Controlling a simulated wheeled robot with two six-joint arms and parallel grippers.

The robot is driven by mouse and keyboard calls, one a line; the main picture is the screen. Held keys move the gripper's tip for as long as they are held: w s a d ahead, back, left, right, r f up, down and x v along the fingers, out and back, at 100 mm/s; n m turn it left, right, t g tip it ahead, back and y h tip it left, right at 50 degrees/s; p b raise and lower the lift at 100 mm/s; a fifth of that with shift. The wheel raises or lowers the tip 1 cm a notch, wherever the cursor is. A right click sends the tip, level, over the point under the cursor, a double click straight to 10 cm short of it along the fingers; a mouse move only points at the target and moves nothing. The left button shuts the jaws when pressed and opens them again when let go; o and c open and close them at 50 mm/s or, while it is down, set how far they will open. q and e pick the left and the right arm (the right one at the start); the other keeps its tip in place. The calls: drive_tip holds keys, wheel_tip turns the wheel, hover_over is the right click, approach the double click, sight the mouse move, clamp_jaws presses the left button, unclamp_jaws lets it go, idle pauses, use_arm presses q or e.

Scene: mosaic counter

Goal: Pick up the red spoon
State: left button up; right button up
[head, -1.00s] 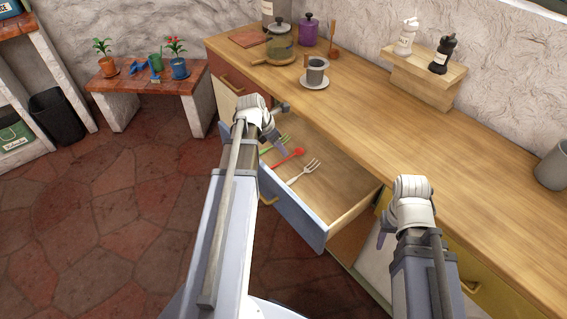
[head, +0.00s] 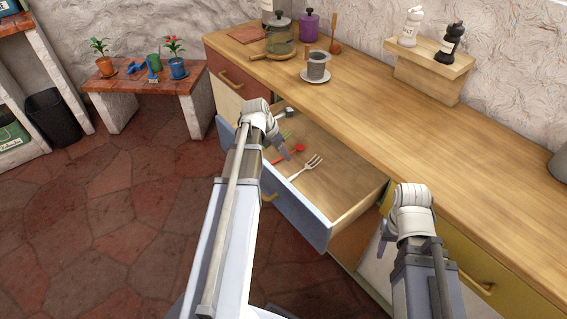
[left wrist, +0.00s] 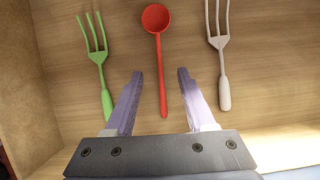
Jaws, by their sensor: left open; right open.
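The red spoon (left wrist: 157,20) lies in an open drawer (head: 330,197), bowl away from my gripper in the left wrist view. Its handle points between my left gripper's fingers. My left gripper (left wrist: 160,80) is open and empty, close over the handle end. In the head view the spoon (head: 299,148) is partly hidden by my left gripper (head: 281,152). A green fork (left wrist: 98,58) lies to its left and a white fork (left wrist: 221,55) to its right. My right gripper (head: 384,240) is mostly hidden behind its arm, low in front of the counter.
The wooden counter (head: 400,125) runs above the drawer. On it stand a cup on a saucer (head: 317,70), a glass pot (head: 280,38), a purple jar (head: 309,27) and a wooden stand (head: 428,75) with two bottles. The drawer's blue front (head: 300,221) is nearest me.

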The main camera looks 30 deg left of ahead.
use_arm(q)
drive_tip(key=shift+w+d+f, duration=0.15)
drive_tip(key=shift+w+f, duration=0.1)
drive_tip(key=shift+f, duration=0.35)
drive_tip(key=shift+f+b, duration=0.2)
drive_tip(key=shift+b, duration=0.1)
clamp_jaws()
